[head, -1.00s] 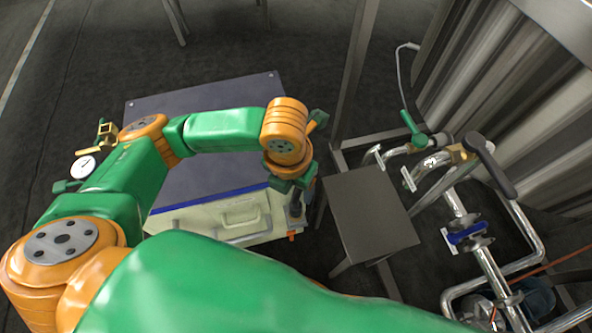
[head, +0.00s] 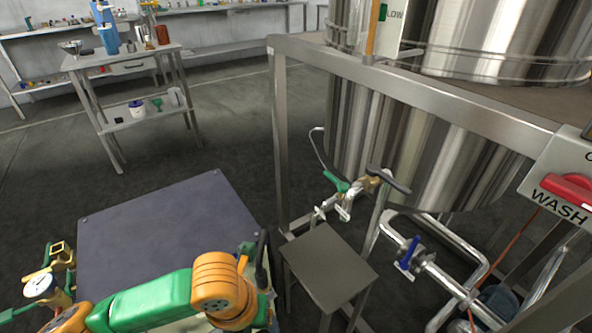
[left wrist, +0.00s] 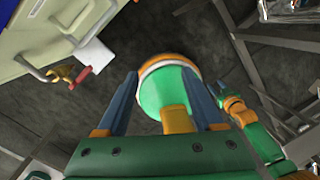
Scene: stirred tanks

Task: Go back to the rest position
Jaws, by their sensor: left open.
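My left arm, green and orange, comes in at the lower left of the head view, over the front of a dark-topped cabinet. Its gripper is mostly hidden behind the orange wrist there; only dark parts show beside it. In the left wrist view my left gripper (left wrist: 159,75) has its two blue-grey fingers spread apart, with nothing held between them. A rounded green and orange part, which looks like my own body, lies beyond the fingers.
The cabinet top (head: 150,225) is clear. A small grey stool (head: 328,268) stands to its right, beside the metal frame (head: 281,140), pipes and valves under a steel tank (head: 400,150). A gauge (head: 40,286) is at far left. A steel table (head: 125,60) stands behind; floor between is free.

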